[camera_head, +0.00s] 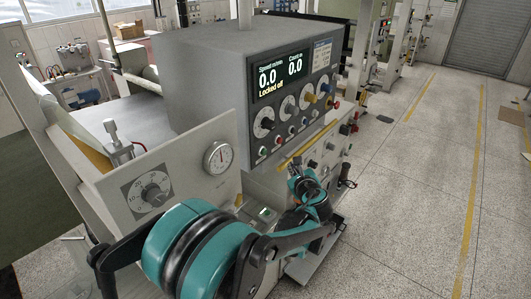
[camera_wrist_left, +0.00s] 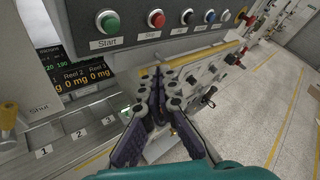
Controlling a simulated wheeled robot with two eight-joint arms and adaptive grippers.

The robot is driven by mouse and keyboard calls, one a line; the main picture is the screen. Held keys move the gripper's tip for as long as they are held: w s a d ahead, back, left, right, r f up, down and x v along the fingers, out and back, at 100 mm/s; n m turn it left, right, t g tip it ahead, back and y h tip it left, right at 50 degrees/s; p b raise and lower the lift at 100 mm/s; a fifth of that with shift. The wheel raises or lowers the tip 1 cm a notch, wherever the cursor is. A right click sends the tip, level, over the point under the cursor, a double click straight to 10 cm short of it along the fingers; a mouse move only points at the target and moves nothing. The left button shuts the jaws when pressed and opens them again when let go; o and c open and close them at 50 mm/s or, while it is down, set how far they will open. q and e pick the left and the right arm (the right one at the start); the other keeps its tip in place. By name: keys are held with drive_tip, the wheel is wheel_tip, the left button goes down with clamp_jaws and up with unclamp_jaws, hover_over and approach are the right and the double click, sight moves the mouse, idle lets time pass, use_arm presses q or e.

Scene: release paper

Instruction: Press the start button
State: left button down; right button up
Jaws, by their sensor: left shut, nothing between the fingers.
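The green start button (camera_wrist_left: 108,21), labelled "Start", sits on the grey panel at the upper left of the left wrist view. In the head view a small green button (camera_head: 262,152) shows at the left end of the lower button row. My left gripper (camera_wrist_left: 162,78) is shut and empty, below and to the right of the start button and apart from it. In the head view the left gripper (camera_head: 296,172) is in front of the machine, below the control box (camera_head: 205,95). My right gripper is in neither view.
A red button (camera_wrist_left: 156,18) and several other buttons continue the row to the right. A yellow bar (camera_wrist_left: 200,54) runs under the panel. The screen (camera_head: 280,76) reads "Locked off".

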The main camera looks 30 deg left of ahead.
sight(264, 152)
use_arm(q)
drive_tip(key=a, duration=0.8)
drive_tip(key=shift+w+a, duration=0.25)
drive_tip(key=shift+w, duration=0.05)
drive_tip(key=shift+a, duration=0.15)
idle(1.1)
drive_tip(key=shift+a, duration=0.25)
drive_tip(key=shift+w+a, duration=0.1)
drive_tip(key=shift+a, duration=0.35)
idle(0.6)
drive_tip(key=shift+d, duration=0.15)
drive_tip(key=shift+d+b, duration=0.35)
drive_tip(key=shift+d, duration=0.35)
